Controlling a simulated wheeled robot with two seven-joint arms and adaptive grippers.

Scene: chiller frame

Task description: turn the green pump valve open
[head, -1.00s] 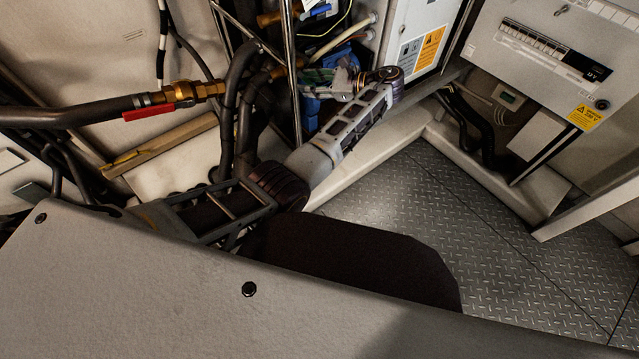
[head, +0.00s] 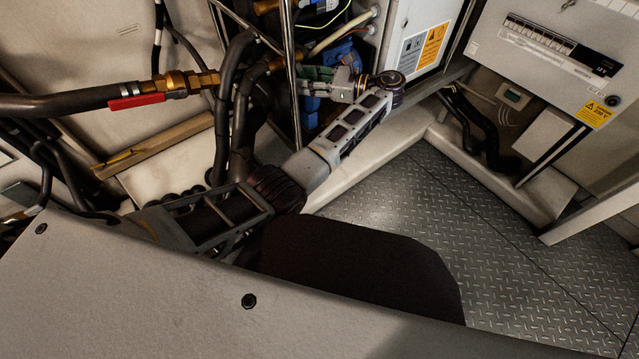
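My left arm reaches in from the lower left, and its wrist bends toward the pipework behind the metal uprights. My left gripper (head: 322,82) points left at the blue pump parts (head: 310,106). A small green piece (head: 317,72), which looks like the green pump valve, shows right at the fingertips. The fingers overlap it, and I cannot tell whether they touch or grip it. The finger opening is too small to make out. My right gripper is not in view.
A brass fitting with a red lever (head: 136,101) sits on the black pipe at left. Metal uprights (head: 291,75) and black hoses (head: 222,125) stand close left of the gripper. A grey cabinet with warning labels (head: 432,44) is at right. The chequered floor (head: 480,240) is clear.

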